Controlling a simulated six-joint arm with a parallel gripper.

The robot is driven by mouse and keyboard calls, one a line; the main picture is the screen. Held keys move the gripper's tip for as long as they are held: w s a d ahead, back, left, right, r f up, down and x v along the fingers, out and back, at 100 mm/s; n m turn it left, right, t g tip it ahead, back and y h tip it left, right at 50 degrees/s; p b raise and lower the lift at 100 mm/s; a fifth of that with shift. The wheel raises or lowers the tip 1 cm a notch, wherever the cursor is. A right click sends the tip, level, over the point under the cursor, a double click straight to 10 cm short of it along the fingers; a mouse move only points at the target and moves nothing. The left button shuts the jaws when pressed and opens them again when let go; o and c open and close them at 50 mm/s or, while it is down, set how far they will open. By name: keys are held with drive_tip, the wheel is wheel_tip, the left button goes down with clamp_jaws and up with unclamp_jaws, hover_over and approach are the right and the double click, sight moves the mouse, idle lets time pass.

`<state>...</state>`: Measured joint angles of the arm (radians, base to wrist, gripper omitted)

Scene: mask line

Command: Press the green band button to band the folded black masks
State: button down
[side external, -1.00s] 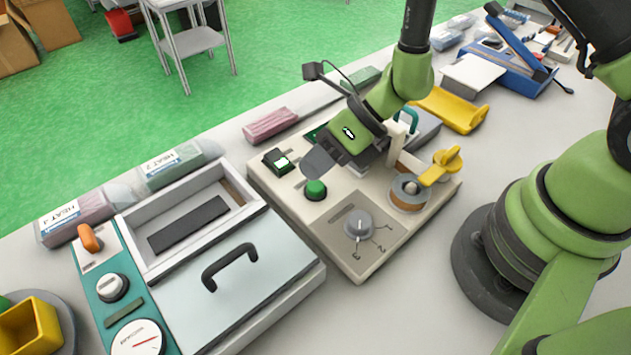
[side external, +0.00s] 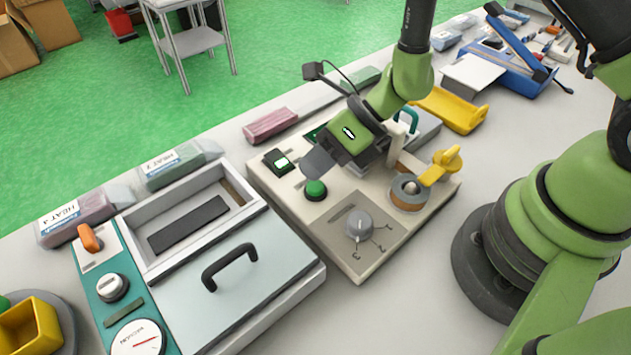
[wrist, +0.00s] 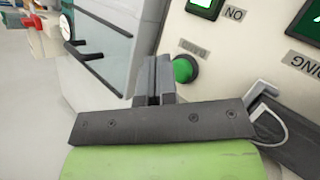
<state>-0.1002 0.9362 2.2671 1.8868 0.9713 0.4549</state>
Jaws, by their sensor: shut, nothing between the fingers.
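The green band button (side external: 316,190) is a round dome on the beige banding machine (side external: 290,215); it also shows in the wrist view (wrist: 184,68). My gripper (side external: 316,164) is shut and empty, just behind and above the button in the side view. A lit green ON switch (side external: 280,161) sits behind the button. I cannot make out the folded black masks; my wrist hides part of the machine.
A sealer with a black-handled lid (side external: 240,275) stands at left. Pink packs (side external: 270,125) lie behind. Bare table shows in front of the machine.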

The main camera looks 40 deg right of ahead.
sight(317, 182)
drive_tip(key=shift+f, duration=0.45)
drive_tip(key=shift+f, duration=0.4)
idle(0.7)
drive_tip(key=shift+r, duration=0.85)
drive_tip(key=shift+r, duration=2.55)
